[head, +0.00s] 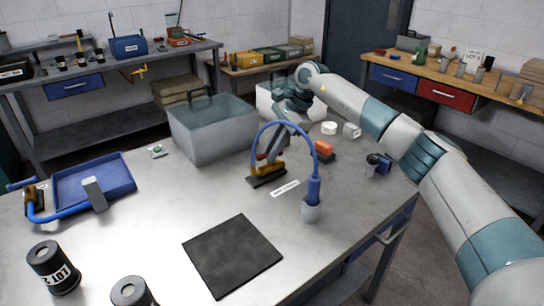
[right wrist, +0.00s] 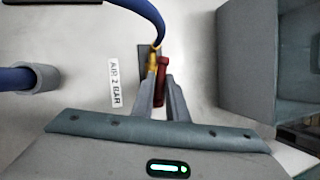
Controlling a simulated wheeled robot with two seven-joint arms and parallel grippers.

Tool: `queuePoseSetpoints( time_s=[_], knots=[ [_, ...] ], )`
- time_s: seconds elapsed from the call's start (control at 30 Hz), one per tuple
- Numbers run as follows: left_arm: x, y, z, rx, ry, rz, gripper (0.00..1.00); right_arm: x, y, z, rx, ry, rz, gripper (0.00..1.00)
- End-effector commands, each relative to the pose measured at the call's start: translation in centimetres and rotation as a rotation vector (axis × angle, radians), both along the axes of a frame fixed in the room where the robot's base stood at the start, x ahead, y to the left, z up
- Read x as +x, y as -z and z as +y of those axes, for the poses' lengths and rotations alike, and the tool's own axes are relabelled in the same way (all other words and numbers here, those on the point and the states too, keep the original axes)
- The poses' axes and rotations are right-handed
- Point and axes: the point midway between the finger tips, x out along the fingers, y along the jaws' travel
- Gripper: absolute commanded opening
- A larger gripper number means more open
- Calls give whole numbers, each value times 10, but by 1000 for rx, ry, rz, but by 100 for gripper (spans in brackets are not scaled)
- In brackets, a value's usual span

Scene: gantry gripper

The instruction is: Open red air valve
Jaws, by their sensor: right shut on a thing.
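The air valve has a brass body (head: 266,169) on a dark base on the bench, with a blue hose (head: 270,127) arching from it. In the right wrist view, its red handle (right wrist: 161,74) stands beside the brass fitting (right wrist: 153,62). My right gripper (right wrist: 160,88) has its two fingers on either side of the red handle, shut on it. In the head view, my right gripper (head: 272,146) reaches down to the valve from behind and hides most of the handle. My left gripper is in neither view.
The blue hose ends in a grey holder (head: 311,211). A large grey box (head: 212,135) stands close left of the valve, and an orange-red block (head: 323,148) to its right. A black mat (head: 232,257) lies in front. A blue tray (head: 95,189) is at left.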

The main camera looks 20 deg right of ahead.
Motion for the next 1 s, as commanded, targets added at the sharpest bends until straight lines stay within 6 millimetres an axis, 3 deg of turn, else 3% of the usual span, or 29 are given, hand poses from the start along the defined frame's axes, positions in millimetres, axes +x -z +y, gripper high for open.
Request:
queuePoseSetpoints(
  time_s=[0.33,0.87,0.9,0.97,1.0],
  knots=[
    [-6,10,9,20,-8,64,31,3,-2,-1,-1,-183,-6,0],
    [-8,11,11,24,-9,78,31,3,-2,-1,0,-218,-7,0],
    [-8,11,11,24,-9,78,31,3,-2,-1,0,-218,-7,18],
    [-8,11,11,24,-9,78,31,3,-2,-1,-1,-218,-6,31],
    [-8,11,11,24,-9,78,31,3,-2,-1,-1,-218,-6,31]
  ],
)
